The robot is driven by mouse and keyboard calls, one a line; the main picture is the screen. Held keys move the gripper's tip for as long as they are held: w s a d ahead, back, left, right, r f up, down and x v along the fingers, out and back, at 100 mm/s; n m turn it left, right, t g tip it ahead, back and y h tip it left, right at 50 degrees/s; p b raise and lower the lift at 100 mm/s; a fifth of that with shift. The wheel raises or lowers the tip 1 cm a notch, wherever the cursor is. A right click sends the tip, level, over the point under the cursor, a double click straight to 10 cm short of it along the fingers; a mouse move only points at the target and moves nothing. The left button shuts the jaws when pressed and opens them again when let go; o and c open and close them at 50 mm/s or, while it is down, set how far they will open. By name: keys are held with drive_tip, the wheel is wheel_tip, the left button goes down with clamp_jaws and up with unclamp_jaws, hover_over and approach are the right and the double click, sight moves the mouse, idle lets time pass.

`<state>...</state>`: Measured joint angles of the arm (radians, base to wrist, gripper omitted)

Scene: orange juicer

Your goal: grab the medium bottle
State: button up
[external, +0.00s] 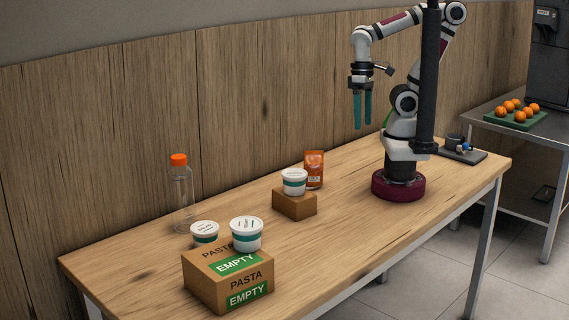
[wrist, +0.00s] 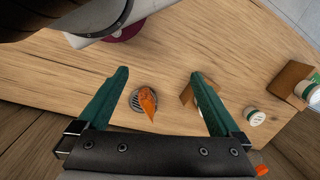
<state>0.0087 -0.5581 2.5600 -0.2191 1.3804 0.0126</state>
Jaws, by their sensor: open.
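The only bottle in view is a clear bottle (external: 181,196) with an orange cap. It stands upright at the far left of the table, near the wall. Whether it is the medium one I cannot tell. In the wrist view an orange piece that looks like its cap (wrist: 262,170) shows at the lower right edge, outside my fingers. My gripper (external: 362,125) is open and empty, pointing down high above the table, well to the right of the bottle. Its two green fingers (wrist: 159,73) are spread in the wrist view.
Two white tubs, one on the table (external: 205,234) and one (external: 247,236) on the pasta box (external: 207,283), stand near the bottle. Another tub (external: 294,187) sits on a small box (external: 294,205) beside an orange pouch (external: 314,170). The table's right front is clear.

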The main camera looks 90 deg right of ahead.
sight(180, 175)
drive_tip(key=shift+w, duration=0.1)
idle(0.4)
drive_tip(key=w+a+f+n+t, duration=0.1)
drive_tip(key=w+a+f+t, duration=0.2)
drive_tip(key=w, duration=0.8)
drive_tip(key=w+a+t, duration=0.3)
drive_tip(key=w+a, duration=0.1)
drive_tip(key=w, duration=0.6)
drive_tip(key=w+a+f+n+t, duration=0.1)
drive_tip(key=w+a+f+t, duration=0.2)
drive_tip(key=w, duration=0.8)
drive_tip(key=w+a+f+n+t+h, duration=0.1)
drive_tip(key=w+a+f+n+t, duration=0.35)
drive_tip(key=a+t, duration=0.45)
drive_tip(key=shift+m, duration=0.25)
drive_tip(key=w, duration=0.8)
drive_tip(key=w+r, duration=0.1)
drive_tip(key=w, duration=0.3)
drive_tip(key=shift+w+a, duration=0.1)
drive_tip(key=shift+w, duration=0.25)
drive_tip(key=shift+r, duration=0.15)
drive_tip(key=c, duration=1.6)
